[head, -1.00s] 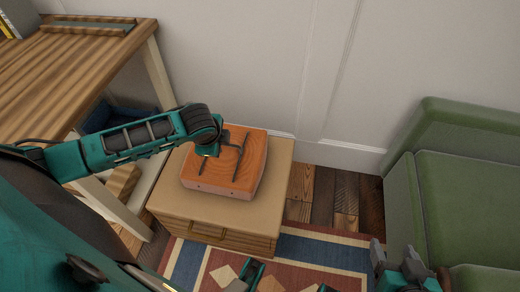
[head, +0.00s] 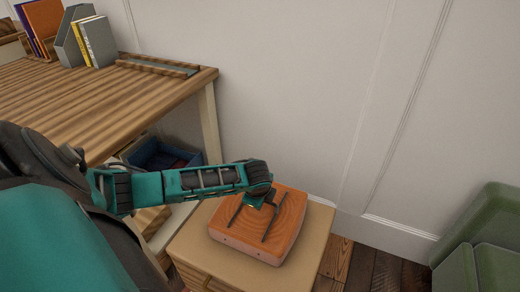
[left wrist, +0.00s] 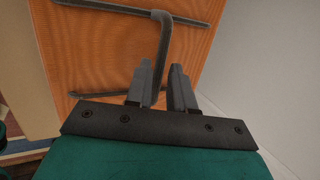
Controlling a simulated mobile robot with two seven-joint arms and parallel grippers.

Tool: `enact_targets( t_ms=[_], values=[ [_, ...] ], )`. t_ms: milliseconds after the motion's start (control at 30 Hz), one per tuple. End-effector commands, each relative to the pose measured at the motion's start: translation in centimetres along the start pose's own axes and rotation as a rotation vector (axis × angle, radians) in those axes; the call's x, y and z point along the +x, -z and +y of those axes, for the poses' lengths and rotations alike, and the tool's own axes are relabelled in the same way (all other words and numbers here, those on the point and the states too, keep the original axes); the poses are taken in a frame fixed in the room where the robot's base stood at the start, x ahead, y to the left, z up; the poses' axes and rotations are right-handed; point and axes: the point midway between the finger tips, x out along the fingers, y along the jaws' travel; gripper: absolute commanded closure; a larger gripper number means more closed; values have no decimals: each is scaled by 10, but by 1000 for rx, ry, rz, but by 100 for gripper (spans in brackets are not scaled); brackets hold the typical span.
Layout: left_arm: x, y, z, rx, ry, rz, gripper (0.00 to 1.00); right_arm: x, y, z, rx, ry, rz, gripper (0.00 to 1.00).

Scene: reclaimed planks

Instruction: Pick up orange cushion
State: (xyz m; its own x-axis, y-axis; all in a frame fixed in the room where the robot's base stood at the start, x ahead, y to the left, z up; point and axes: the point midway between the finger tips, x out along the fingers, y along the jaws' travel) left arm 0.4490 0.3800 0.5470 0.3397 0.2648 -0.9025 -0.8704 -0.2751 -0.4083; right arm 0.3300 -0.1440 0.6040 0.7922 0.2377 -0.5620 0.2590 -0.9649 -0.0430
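The orange cushion (head: 288,218) is a square block with a wood-like grain and a dark H-shaped handle on top. It sits on the small tan cabinet (head: 318,232) in the head view. My left gripper (head: 262,207) is above it, fingers pointing down at the handle's crossbar. In the left wrist view the fingers (left wrist: 162,88) are close together, one on each side of the dark crossbar (left wrist: 163,42), over the orange top. I see no gap of air beneath the cushion. My right gripper is out of view.
A striped wooden desk (head: 120,90) with books and files (head: 88,42) stands at left, a blue bin (head: 165,158) beneath it. The white wall is behind the cabinet. A green sofa (head: 485,250) is at right, with wooden floor (head: 370,268) between.

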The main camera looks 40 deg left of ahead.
Motion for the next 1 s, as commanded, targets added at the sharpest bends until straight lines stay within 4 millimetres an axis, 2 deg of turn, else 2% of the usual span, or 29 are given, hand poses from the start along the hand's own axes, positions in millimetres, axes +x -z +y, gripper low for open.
enact_targets(
  t_ms=[33,200,467,700,1000],
  values=[
    [13,2,3,-2,-1,0,77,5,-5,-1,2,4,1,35],
    [28,1,2,0,1,0,77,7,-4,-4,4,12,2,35],
    [28,1,1,1,1,0,77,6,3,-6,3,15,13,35],
    [28,1,1,1,0,0,100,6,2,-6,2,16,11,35],
    [28,1,1,1,0,0,100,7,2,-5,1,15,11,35]
  ],
)
